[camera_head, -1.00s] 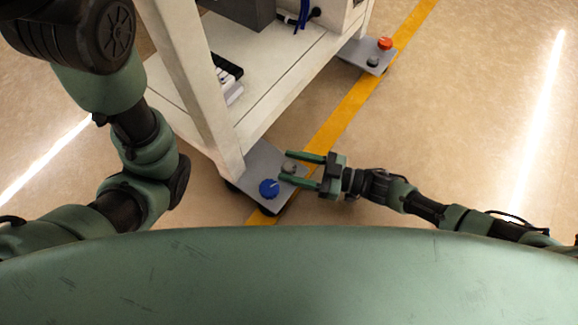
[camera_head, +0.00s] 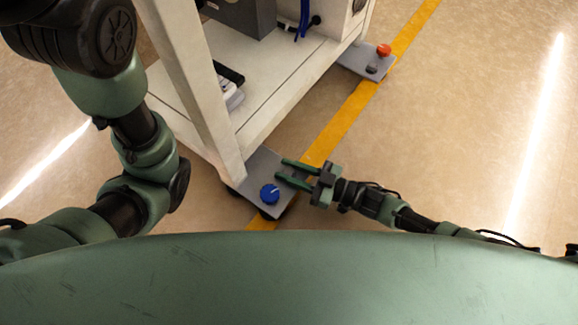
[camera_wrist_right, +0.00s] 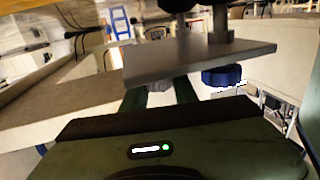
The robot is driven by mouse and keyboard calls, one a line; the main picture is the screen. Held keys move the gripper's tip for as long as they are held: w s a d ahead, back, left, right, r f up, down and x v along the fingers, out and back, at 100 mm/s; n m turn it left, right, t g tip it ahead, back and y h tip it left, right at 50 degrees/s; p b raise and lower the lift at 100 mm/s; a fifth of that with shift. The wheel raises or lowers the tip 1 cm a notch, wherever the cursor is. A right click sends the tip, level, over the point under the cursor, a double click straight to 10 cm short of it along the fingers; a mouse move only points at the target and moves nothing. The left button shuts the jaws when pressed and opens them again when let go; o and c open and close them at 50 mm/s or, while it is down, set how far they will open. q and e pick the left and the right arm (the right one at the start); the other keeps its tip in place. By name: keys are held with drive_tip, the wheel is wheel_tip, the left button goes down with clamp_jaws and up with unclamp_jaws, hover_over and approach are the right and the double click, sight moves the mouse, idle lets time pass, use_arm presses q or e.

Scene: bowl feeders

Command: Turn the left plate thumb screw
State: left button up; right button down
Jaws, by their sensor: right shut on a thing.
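The left plate (camera_head: 258,166) is a grey metal plate at the foot of the near cart leg. It also shows in the right wrist view (camera_wrist_right: 200,58), where it hangs above my fingers. A grey thumb screw (camera_wrist_right: 158,84) sits at the plate in the wrist view, between my right fingertips; in the head view the fingers hide most of it. My right gripper (camera_head: 281,170) comes in from the right and is shut on this grey screw. A blue knob (camera_head: 270,194) on the same plate stands beside the fingers, apart from them; it also shows in the wrist view (camera_wrist_right: 221,76). My left gripper is out of view.
The white cart (camera_head: 262,98) stands just beyond the plate. A second plate (camera_head: 357,60) with a red knob (camera_head: 383,50) and a dark knob (camera_head: 372,69) is farther back. A yellow floor line (camera_head: 345,116) runs past. The floor to the right is open.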

drive_tip(key=c, duration=1.1)
unclamp_jaws()
drive_tip(key=p+v, duration=0.3)
drive_tip(key=v, duration=0.5)
